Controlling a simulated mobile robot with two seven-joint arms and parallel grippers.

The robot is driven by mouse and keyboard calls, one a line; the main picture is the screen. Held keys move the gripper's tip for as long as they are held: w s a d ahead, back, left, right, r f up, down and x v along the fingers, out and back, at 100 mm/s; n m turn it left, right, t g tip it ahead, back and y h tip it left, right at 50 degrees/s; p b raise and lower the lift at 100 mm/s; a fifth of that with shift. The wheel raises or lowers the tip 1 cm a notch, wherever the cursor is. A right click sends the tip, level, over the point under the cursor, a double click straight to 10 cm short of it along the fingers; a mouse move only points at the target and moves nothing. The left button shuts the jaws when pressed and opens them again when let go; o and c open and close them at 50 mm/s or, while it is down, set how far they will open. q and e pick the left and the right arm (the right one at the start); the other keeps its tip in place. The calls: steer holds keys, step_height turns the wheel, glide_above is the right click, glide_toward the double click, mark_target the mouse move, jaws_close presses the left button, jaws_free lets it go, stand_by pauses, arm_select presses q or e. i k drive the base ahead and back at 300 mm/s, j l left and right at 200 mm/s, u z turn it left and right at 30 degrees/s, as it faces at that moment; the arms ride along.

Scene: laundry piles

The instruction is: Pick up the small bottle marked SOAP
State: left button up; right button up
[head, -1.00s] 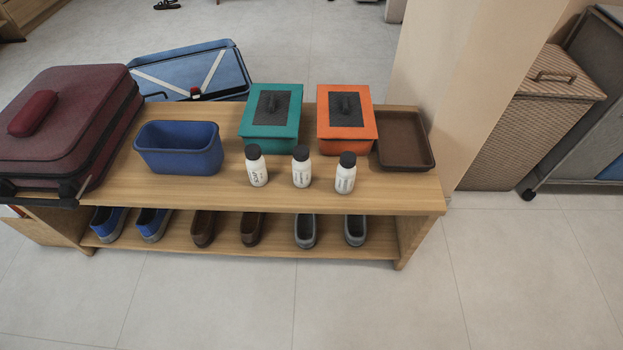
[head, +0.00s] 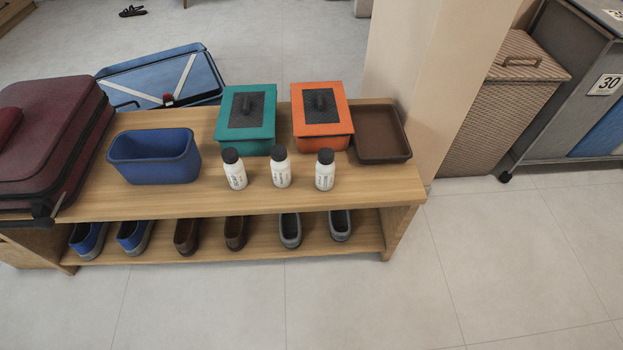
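Three small white bottles with black caps stand upright in a row near the front edge of the wooden bench top. The left bottle (head: 235,176), the middle bottle (head: 281,174) and the right bottle (head: 325,176) each carry dark print. The print is too small to read surely now; the left one looked like SOAP in the earlier frame. Neither of my grippers shows in the head view.
The wooden bench (head: 200,203) also bears a blue bin (head: 155,165), a teal lidded box (head: 246,120), an orange lidded box (head: 321,118), a brown tray (head: 382,152) and a maroon suitcase (head: 50,140). Shoes stand on the lower shelf. The floor (head: 400,300) in front is clear.

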mark_target(236, 173)
steer(key=u, duration=0.5)
steer(key=i+j+z, duration=0.15)
steer(key=j+z, duration=0.25)
steer(key=j, duration=0.95)
steer(key=j+z, duration=0.45)
steer(key=j, duration=0.9)
steer(key=i+j, duration=0.2)
steer(key=i, duration=0.15)
steer(key=z, duration=0.05)
